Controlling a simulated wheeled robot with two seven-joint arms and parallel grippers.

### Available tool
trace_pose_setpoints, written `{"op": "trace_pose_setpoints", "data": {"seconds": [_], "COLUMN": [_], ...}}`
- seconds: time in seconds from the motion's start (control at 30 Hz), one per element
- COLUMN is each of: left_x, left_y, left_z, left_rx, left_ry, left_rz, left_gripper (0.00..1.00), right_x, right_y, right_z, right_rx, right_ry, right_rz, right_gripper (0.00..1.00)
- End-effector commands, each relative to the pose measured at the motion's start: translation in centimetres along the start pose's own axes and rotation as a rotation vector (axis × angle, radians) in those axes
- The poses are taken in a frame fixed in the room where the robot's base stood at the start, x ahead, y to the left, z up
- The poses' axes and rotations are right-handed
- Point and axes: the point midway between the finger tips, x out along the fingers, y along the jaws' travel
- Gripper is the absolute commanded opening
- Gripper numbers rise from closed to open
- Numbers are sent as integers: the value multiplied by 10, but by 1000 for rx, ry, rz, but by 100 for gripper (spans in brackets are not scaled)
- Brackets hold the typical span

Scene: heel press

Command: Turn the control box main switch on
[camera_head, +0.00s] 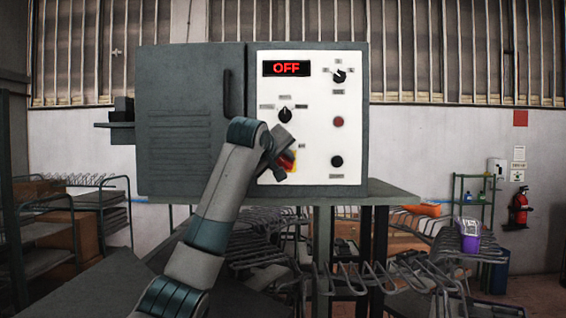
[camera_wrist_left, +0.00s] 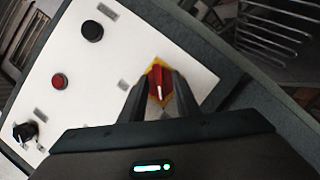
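The control box (camera_head: 190,140) stands on a table, with a white panel on its right half and a display (camera_head: 287,68) reading OFF in red. The main switch (camera_head: 287,160) is a red knob on a yellow plate low on the panel, partly hidden by my left gripper (camera_head: 280,158) in the head view. In the left wrist view the red switch (camera_wrist_left: 160,82) sits between the two fingers of my left gripper (camera_wrist_left: 160,90). The fingers are on either side of the knob; whether they touch it is unclear. My right gripper is not in view.
The panel also carries a black selector knob (camera_head: 285,115), another at the upper right (camera_head: 340,76), a red button (camera_head: 338,121) and a black button (camera_head: 337,161). Wire racks (camera_head: 390,275) stand below and behind the table. A fire extinguisher (camera_head: 519,205) hangs on the right wall.

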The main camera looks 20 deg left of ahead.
Motion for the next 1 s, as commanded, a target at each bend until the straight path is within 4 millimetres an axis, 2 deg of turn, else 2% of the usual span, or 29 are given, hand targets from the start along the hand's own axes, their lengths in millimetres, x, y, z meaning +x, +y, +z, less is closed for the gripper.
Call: {"op": "trace_pose_setpoints", "data": {"seconds": [0.2,0.23,0.33,0.77,1.0], "left_x": [0,0,0,0,0], "left_y": [0,0,0,1,2], "left_z": [0,0,0,0,0], "left_rx": [0,0,0,26,121], "left_ry": [0,0,0,1,1], "left_rz": [0,0,0,-10,-50], "left_gripper": [29,24,0,0,0], "right_x": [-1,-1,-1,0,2], "right_y": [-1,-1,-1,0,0], "right_z": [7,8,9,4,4], "right_rx": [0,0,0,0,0], "right_ry": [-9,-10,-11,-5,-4], "right_rz": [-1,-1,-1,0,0], "right_gripper": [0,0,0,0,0]}}
